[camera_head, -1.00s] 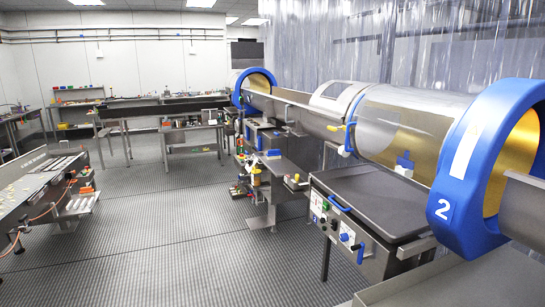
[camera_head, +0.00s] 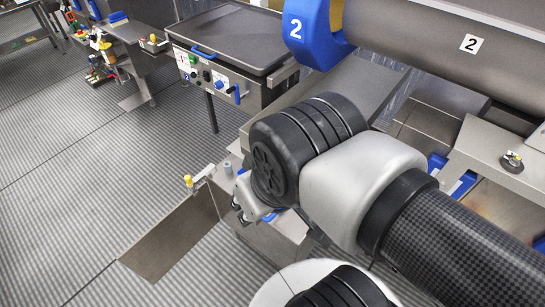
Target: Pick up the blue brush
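I cannot make out the blue brush for certain. A small blue object (camera_head: 118,18) lies on a metal side table at the top left, too small to tell what it is. More blue pieces (camera_head: 437,163) show low at the right, beside my arm, partly covered. My arm crosses the lower right of the view, with its dark wrist joint near the middle.
A grey-topped machine (camera_head: 228,38) with a control panel stands at the upper left. The blue ring of drum 2 (camera_head: 310,35) is above my arm. A metal bench (camera_head: 500,155) with a knob is at right. The ribbed floor (camera_head: 90,190) at left is clear.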

